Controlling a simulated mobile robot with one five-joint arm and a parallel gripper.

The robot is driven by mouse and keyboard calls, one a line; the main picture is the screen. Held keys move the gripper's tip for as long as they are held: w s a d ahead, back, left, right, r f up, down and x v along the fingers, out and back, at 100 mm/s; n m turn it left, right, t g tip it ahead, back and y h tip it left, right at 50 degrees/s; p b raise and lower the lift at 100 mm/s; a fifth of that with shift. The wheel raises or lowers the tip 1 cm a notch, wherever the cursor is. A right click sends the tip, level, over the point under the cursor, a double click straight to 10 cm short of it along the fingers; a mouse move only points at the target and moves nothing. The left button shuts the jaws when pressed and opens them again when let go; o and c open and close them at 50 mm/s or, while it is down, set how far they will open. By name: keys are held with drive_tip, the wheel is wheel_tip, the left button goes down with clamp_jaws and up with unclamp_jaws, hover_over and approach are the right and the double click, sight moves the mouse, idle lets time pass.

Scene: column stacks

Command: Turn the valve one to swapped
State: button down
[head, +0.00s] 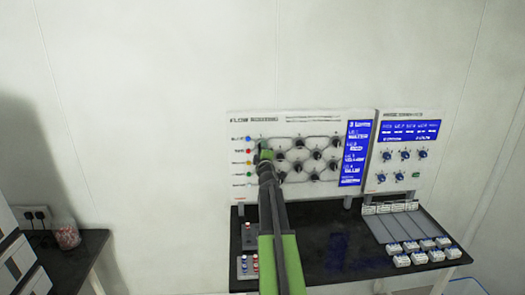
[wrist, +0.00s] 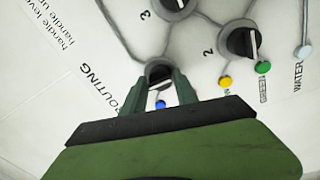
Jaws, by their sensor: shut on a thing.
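The white routing panel (head: 238,190) stands at the back of the black table, with several dark round valve knobs joined by grey lines. My gripper (head: 265,154) reaches the left side of this panel and hides part of it. In the wrist view, my gripper (wrist: 160,88) is shut on a dark knob (wrist: 159,72), a finger on each side. A pale mark shows low on that knob, but its exact angle is unclear. Its number is hidden; the neighbouring knobs are labelled 2 (wrist: 241,40) and 3 (wrist: 176,6). A blue dot (wrist: 160,104) shows between the fingers.
A blue screen (head: 354,153) on the panel has text too small to read. A second panel (head: 408,150) with smaller knobs stands to the right. Several small white blocks (head: 419,258) lie on the black table (head: 330,268). A side table (head: 75,245) is at left.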

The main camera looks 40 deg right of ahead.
drive_tip(key=c, duration=1)
unclamp_jaws()
drive_tip(key=shift+d+f, duration=0.1)
drive_tip(key=shift+f, duration=0.05)
drive_tip(key=shift+s, duration=0.1)
drive_tip(key=b+v, duration=0.1)
drive_tip(key=v, duration=1.6)
drive_tip(key=shift+a, duration=0.25)
drive_tip(key=shift+s, duration=0.1)
